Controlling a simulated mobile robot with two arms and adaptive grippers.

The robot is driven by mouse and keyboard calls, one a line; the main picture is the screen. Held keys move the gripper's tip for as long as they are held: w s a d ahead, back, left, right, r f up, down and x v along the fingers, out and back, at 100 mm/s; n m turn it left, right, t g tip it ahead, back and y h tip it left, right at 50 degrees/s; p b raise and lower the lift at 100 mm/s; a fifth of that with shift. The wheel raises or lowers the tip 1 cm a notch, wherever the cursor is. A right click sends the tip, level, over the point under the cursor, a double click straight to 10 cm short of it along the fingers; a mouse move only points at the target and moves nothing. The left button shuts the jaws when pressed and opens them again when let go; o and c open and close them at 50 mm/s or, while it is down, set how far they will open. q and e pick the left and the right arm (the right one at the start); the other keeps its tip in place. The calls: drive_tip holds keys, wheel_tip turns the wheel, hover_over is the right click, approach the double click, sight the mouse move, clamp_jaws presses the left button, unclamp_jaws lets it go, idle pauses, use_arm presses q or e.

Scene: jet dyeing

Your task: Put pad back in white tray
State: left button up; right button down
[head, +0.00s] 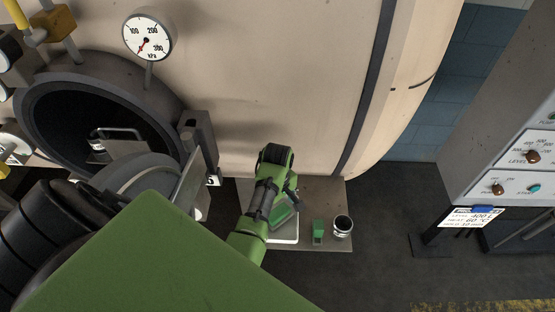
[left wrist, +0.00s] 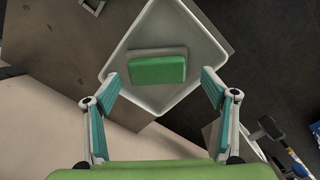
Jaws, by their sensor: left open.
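The pad, a green block with a grey-brown layer along one side, appears in the left wrist view (left wrist: 158,70). It lies inside the white tray (left wrist: 207,45), clear of the rim as seen from above. In the head view the white tray (head: 286,241) shows only partly, behind my left arm. My left gripper (left wrist: 160,84) is open, its two teal-faced fingers spread to either side of the pad with visible gaps. In the head view the left gripper (head: 291,196) is over the tray, and its fingertips are hard to make out. My right gripper is not in view.
A small green object (head: 317,232) and a dark-topped cup (head: 342,227) stand right of the tray on the brown table (head: 322,195). The big beige vessel (head: 270,70) rises behind. Its round open port (head: 95,115) is at left. A control cabinet (head: 515,160) stands at right.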

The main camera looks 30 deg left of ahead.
sight(278, 214)
use_arm(q)
wheel_tip(278, 214, up, 9)
drive_tip(key=b, duration=0.1)
drive_tip(key=shift+r, duration=0.2)
idle(0.5)
